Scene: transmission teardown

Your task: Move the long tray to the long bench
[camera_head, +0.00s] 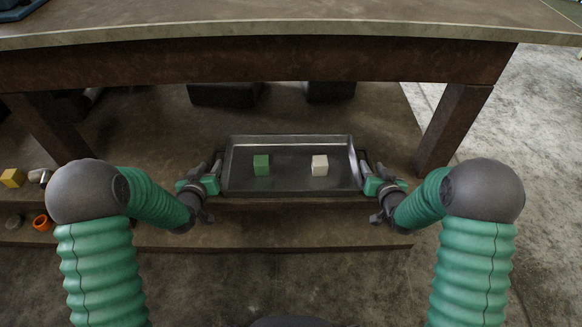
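The long tray (290,141) is a dark metal rectangular tray with a raised rim, in the middle of the view. It is at the front edge of a low shelf under a table; I cannot tell whether it rests on the shelf or is lifted. A green block (261,165) and a white block (320,165) lie in it. My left gripper (212,176) is at the tray's left end and my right gripper (368,174) is at its right end. Both seem to meet the end walls, but the finger gaps are too small to make out.
A table with a worn top (290,22) spans the view above the tray, with legs at left and right (452,130). The low shelf (150,140) holds dark boxes (224,94) behind. A yellow block (13,178) and an orange ring (42,223) lie far left. Concrete floor is clear at right.

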